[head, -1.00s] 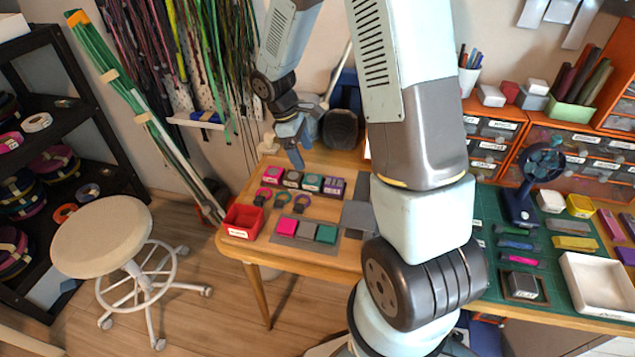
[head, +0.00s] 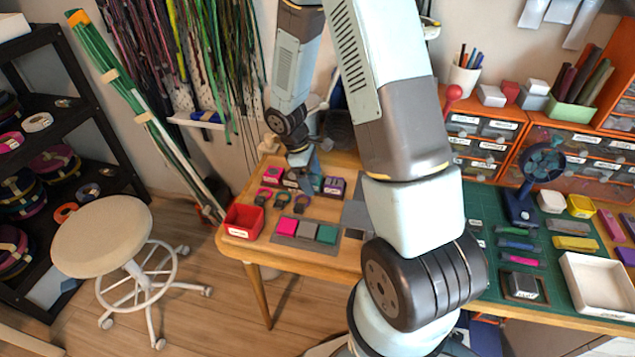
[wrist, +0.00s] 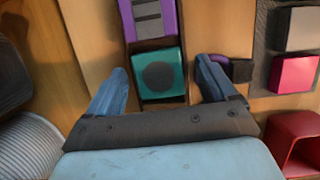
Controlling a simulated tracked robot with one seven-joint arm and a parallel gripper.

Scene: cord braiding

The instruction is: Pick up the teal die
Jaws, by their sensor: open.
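The teal die (wrist: 158,72), a square block with a dark round disc on top, sits in a dark holder in the wrist view. My gripper (wrist: 161,69) is open, with one blue finger on each side of the die and wood showing between the left finger and it. No grip on the die shows. In the head view my gripper (head: 301,160) points down over the row of blocks at the back left of the table and hides much of that row. A second teal block (head: 326,234), plain on top, lies on a grey mat nearer the front.
A purple block (wrist: 152,18) adjoins the die. Beside the right finger lies a dark ring-shaped tool (wrist: 240,70). Magenta (head: 287,225) and grey blocks share the mat. A red bin (head: 243,221) stands at the table's left corner. A ridged grey object (wrist: 30,145) is at lower left.

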